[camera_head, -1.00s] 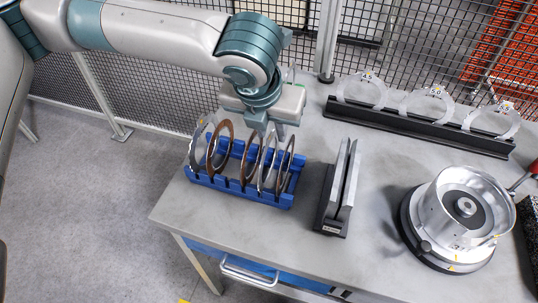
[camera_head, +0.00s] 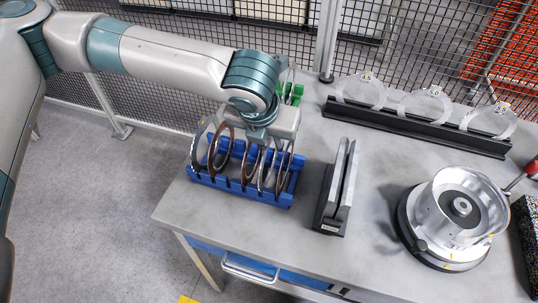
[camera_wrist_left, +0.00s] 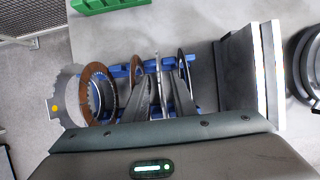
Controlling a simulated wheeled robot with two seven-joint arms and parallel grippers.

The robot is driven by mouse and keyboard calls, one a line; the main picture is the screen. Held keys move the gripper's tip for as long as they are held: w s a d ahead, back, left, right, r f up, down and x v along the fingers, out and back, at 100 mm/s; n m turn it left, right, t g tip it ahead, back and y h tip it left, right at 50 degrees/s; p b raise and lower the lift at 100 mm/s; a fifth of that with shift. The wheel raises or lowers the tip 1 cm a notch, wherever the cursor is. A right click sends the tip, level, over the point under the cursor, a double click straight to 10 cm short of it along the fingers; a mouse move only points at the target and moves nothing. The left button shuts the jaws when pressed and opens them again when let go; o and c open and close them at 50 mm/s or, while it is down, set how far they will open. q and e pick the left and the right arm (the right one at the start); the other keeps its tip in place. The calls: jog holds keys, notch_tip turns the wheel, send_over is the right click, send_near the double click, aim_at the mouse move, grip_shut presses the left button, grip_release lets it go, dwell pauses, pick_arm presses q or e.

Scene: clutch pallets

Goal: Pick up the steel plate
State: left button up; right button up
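A blue rack (camera_head: 240,192) holds several upright ring plates. From the left in the head view they are a steel plate (camera_head: 195,152), a brown plate (camera_head: 212,153), another brown plate (camera_head: 246,178), and steel plates at the right end (camera_head: 281,178). My left gripper (camera_head: 268,149) is low over the rack's right half. In the left wrist view its two dark fingers (camera_wrist_left: 161,100) are apart, with a thin steel plate (camera_wrist_left: 158,66) seen edge-on between them. Whether the fingers touch it cannot be told. My right gripper is not in view.
A dark stand with two upright slabs (camera_head: 338,185) is right of the rack. A metal clutch drum (camera_head: 462,212) stands further right. A black holder (camera_head: 420,128) with clear rings is at the back. A green object (camera_head: 291,93) is behind my gripper. The table's front is clear.

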pick_arm(q)
jog(key=shift+w+f, duration=0.15)
jog(key=shift+f, duration=0.25)
jog(key=shift+w+d+f, duration=0.1)
jog(key=shift+f, duration=0.1)
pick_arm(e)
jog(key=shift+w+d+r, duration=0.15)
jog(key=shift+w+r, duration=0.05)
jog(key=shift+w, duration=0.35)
pick_arm(q)
jog(key=shift+c, duration=0.7)
grip_shut()
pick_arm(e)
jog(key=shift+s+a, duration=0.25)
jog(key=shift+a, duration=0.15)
